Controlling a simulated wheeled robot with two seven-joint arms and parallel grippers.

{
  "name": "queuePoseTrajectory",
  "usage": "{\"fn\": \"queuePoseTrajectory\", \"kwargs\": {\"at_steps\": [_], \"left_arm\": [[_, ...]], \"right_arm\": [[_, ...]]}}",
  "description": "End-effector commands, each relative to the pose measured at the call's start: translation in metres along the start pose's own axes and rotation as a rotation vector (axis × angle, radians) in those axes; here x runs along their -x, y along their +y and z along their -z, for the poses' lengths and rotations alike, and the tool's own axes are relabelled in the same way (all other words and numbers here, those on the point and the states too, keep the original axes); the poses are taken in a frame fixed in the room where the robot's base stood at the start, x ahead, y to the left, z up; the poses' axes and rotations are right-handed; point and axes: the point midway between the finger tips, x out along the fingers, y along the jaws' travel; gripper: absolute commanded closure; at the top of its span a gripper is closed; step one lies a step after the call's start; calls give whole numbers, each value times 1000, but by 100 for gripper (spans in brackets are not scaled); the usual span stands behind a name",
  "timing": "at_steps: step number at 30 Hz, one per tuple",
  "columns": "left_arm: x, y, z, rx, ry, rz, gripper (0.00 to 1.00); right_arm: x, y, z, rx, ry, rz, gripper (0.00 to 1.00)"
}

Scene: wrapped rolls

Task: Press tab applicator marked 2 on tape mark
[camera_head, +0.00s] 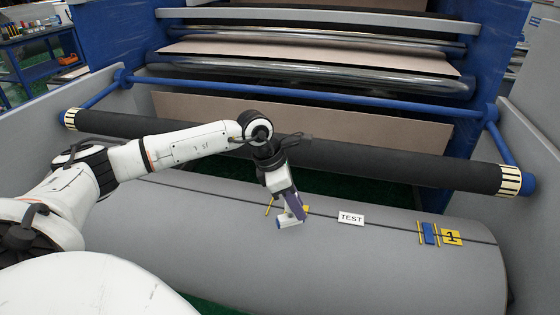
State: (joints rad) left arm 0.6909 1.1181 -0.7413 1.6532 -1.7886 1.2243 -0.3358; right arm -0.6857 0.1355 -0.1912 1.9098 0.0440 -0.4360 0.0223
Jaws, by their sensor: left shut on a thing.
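My left gripper (282,190) points down over the grey wrapped roll (210,235), near the middle of the view. It is shut on a small white and blue-purple tool, the tab applicator (289,218), whose lower end is at the roll's surface near the dark seam line. I cannot tell whether it touches, and no number on it is readable. To the right, a blue tab (429,233) lies between yellow strips beside a yellow label marked 1 (452,237). My right gripper is not in view.
A white TEST label (351,218) sits on the seam. A dark roller (400,165) with striped ends spans behind the roll, below a blue bar (300,88). Grey side walls (535,190) bound both sides. A tool bench (35,50) stands far left.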

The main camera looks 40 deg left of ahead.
Motion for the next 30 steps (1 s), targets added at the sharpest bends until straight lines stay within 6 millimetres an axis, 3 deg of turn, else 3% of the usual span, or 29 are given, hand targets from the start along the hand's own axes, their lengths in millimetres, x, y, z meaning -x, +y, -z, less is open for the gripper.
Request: {"fn": "queuePoseTrajectory", "kwargs": {"at_steps": [9, 15, 30], "left_arm": [[43, 72, -1, 632, -5, -265, 100], [61, 99, 2, 872, -1, -362, 100], [64, 105, 4, 924, -3, -385, 100]], "right_arm": [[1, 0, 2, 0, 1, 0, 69], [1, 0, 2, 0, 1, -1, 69], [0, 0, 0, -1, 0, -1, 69]]}}
